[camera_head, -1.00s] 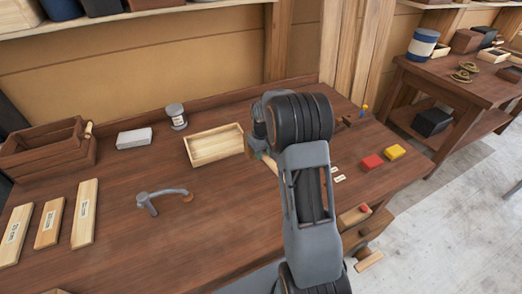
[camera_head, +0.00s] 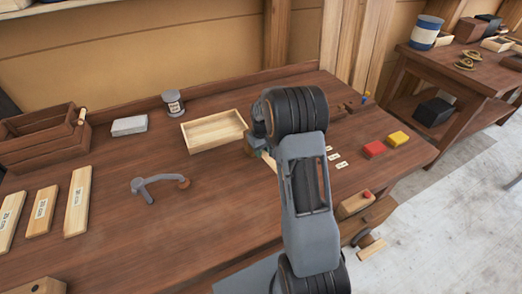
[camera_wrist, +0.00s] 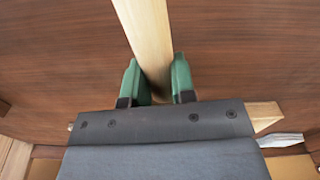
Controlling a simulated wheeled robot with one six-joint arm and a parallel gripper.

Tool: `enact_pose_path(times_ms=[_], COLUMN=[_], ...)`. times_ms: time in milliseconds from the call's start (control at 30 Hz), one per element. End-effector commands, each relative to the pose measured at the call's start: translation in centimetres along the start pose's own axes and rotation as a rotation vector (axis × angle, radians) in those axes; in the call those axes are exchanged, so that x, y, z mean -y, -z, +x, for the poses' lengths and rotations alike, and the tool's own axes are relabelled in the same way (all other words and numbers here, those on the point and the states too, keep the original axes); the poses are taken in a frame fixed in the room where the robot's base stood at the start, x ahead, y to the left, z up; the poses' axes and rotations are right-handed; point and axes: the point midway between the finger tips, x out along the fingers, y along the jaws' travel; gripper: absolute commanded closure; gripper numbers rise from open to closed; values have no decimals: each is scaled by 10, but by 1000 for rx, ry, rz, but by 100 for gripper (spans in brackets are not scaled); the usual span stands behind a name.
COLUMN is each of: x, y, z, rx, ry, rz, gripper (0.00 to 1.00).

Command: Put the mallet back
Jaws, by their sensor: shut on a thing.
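My gripper (camera_wrist: 156,72) has green fingers shut on a pale wooden handle, seen in the wrist view. The handle (camera_wrist: 146,30), which looks like the mallet's, runs between the fingers and out of the top of the picture. The mallet's head does not show there. In the head view my arm hides most of the gripper and the mallet; a short piece of pale handle (camera_head: 268,161) shows beside the wrist, over the workbench (camera_head: 225,215).
An empty wooden tray (camera_head: 214,146) lies behind the gripper. A bent grey tool (camera_head: 160,182) lies to the left, with labelled planks (camera_head: 78,200) beyond it. The bench's middle is clear.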

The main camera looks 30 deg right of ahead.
Motion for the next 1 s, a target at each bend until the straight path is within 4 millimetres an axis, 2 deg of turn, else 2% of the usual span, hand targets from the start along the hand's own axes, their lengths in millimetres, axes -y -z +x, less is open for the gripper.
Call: enact_pose_path(times_ms=[667, 700, 1000], x=[0, 0, 0], y=[0, 0, 0], z=[9, 9, 9], rx=[-1, -1, -1], ry=[0, -1, 0], rz=[0, 0, 0], gripper=[100, 75, 46])
